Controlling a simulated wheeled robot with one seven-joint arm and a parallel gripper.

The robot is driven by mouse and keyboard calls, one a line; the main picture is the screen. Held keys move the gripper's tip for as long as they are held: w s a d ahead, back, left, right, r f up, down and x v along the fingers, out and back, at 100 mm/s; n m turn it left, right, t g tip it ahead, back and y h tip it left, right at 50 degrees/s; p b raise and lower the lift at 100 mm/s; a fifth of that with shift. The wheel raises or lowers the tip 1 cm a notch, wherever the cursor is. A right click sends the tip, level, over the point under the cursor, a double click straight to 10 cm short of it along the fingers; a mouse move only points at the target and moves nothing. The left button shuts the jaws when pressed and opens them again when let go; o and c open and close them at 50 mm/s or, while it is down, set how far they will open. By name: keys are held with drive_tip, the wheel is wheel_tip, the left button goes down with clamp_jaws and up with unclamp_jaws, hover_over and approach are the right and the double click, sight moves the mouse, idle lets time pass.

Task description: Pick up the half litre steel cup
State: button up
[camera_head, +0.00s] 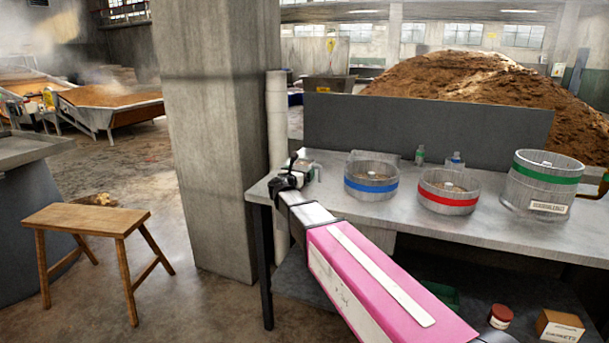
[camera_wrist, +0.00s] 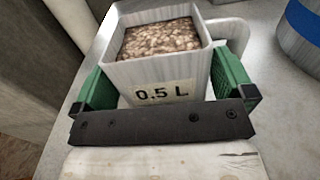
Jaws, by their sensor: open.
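The half litre steel cup (camera_wrist: 150,72) is a square, light grey cup labelled "0.5 L", filled with brown grain. A handle shows on its far right side in the wrist view. It stands upright on the table. My gripper (camera_wrist: 165,88) has its two green fingers on either side of the cup, open around it. I cannot tell whether either finger touches the wall. In the head view my gripper (camera_head: 293,174) is at the table's left end and mostly hides the cup.
The grey table (camera_head: 400,195) also bears a blue-banded round container (camera_head: 371,187), a red-banded one (camera_head: 449,202) and a taller green-banded one (camera_head: 541,175). Two small bottles stand behind. A concrete pillar (camera_head: 215,130) rises left of the table, with a wooden stool (camera_head: 86,219) beyond.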

drive_tip(key=c, duration=1.5)
drive_tip(key=shift+o, duration=0.2)
drive_tip(key=shift+r, duration=0.1)
